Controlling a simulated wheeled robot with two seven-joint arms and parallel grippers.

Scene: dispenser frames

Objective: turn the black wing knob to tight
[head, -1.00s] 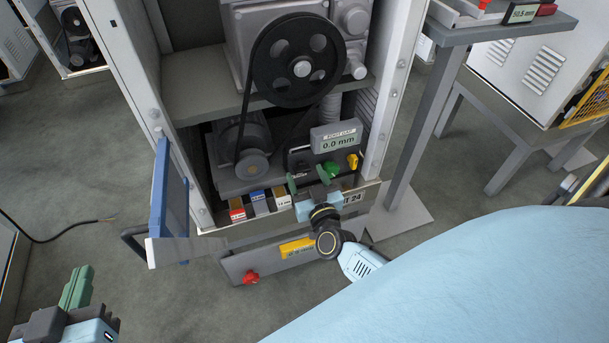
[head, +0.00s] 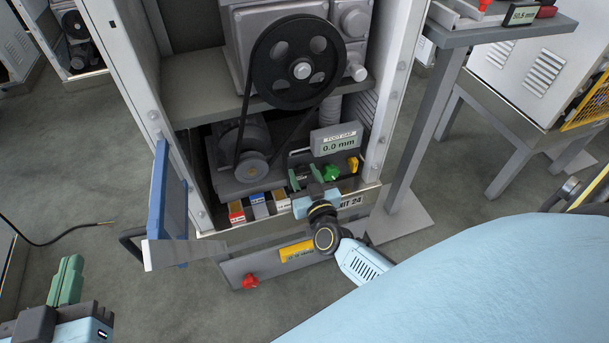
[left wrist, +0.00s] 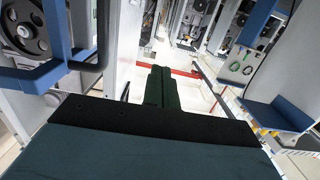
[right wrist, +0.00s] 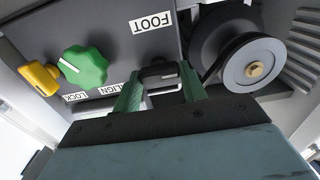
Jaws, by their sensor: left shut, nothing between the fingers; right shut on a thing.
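The black wing knob (right wrist: 158,72) is on the dark panel under the FOOT label in the right wrist view. My right gripper (right wrist: 161,82) has its green fingers on both sides of the knob, shut on it. In the head view my right gripper (head: 305,178) reaches into the low opening of the machine cabinet, where the knob is mostly hidden. The FOOT GAP display (head: 337,139) above reads 0.0 mm. My left gripper (head: 68,280) is shut and empty at the lower left, away from the cabinet; its fingers (left wrist: 162,88) are together in the left wrist view.
A blue door (head: 170,205) stands open at left. Small coloured boxes (head: 258,205) line the cabinet's front ledge.

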